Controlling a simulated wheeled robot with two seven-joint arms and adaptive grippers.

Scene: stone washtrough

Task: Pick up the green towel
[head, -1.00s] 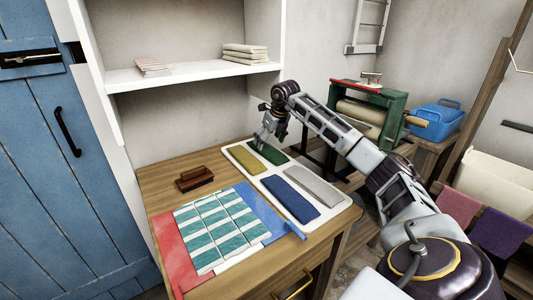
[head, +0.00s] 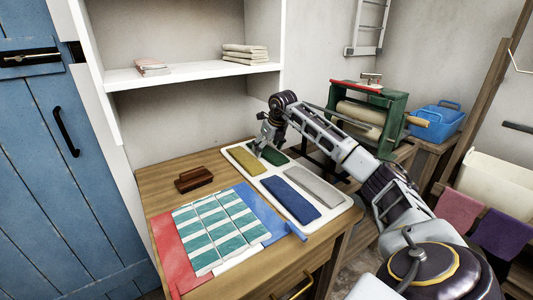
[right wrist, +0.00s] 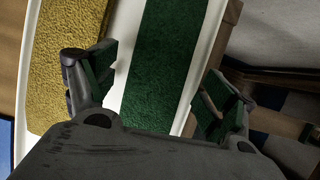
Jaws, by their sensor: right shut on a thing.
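The green towel (head: 274,155) lies in the back right part of a white tray (head: 312,226) on the wooden table. My right gripper (head: 261,149) is low over it and partly hides it. In the right wrist view the green towel (right wrist: 172,55) runs between the two fingers of my right gripper (right wrist: 152,92), one finger at each long side. The gripper is shut on the towel, which still lies at tray level. The near end of the towel is hidden behind the gripper body. My left gripper is not in view.
A yellow towel (head: 244,160) lies close to the left finger. Blue (head: 290,199) and grey (head: 313,185) towels fill the front of the tray. A brown wooden block (head: 194,180) and striped cloths (head: 218,228) lie to the left. A green mangle (head: 393,120) stands behind my arm.

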